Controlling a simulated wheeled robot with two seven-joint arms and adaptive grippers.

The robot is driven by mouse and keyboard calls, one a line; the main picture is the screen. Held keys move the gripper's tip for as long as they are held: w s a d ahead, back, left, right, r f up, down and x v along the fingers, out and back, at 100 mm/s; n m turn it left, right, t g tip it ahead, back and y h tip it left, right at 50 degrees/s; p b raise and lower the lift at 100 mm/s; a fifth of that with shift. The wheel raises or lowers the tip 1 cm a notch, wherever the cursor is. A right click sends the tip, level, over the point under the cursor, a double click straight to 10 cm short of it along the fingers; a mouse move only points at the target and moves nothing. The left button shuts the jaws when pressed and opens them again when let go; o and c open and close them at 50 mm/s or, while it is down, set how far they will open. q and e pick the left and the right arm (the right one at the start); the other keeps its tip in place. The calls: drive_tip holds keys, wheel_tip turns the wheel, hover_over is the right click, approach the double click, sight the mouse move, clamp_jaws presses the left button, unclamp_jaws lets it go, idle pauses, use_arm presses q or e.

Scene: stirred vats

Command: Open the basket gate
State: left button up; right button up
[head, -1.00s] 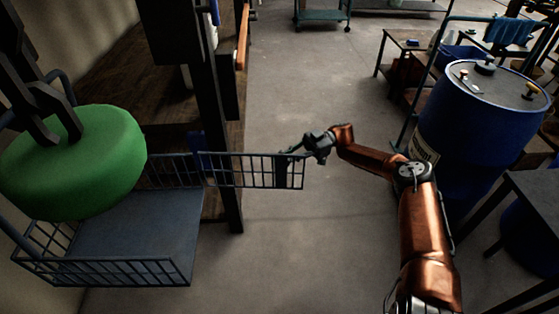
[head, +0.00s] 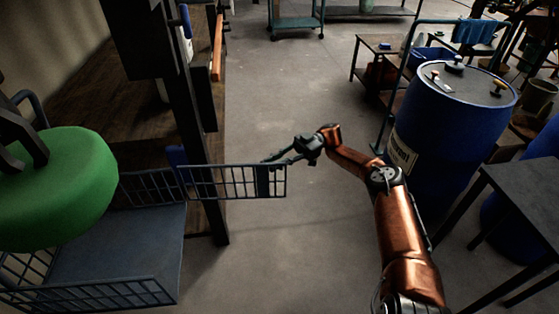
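The basket (head: 108,288) is a dark blue-grey wire cage with a flat floor, at the lower left of the head view. Its barred gate (head: 225,181) stands swung outward to the right, past the dark post, clear of the basket's opening. My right gripper (head: 266,162) is just above and behind the gate's free end, its thin fingers pointing left. Whether the fingers touch the gate or how far they are apart is too small to tell. My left gripper is not in view.
A green round cushion-like body (head: 62,190) hangs over the basket at left. A dark upright post (head: 190,110) stands behind the gate beside a wooden bench. A blue drum (head: 450,130) and a dark table (head: 525,190) are at right. The middle floor is clear.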

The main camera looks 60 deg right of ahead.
drive_tip(key=shift+v, duration=1.45)
